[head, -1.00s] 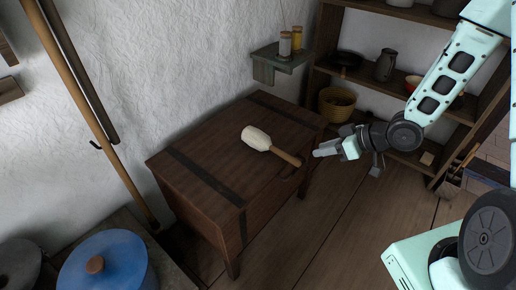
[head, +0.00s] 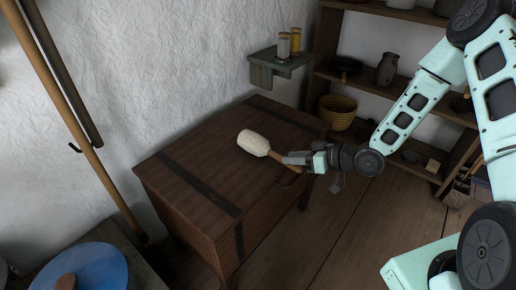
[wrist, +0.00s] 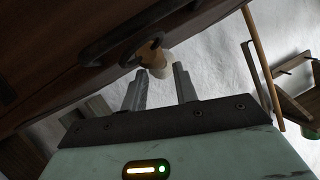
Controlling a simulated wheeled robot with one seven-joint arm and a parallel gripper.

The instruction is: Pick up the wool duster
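The wool duster lies on the dark wooden chest (head: 190,165). Its cream wool head (head: 253,143) points to the back left and its brown handle (head: 277,157) runs toward the chest's right edge. In the head view my gripper (head: 287,158) is at the handle, covering part of it; contact cannot be told. In the wrist view my gripper (wrist: 160,70) has its two fingers apart with nothing between them. The duster's handle end (wrist: 150,50) and pale head (wrist: 161,68) show beyond the fingertips.
The chest's front with a dark pull handle (wrist: 115,33) is close in the wrist view. A small wall shelf (head: 280,65) holds two jars. Shelving with a yellow basket (head: 337,112) stands behind.

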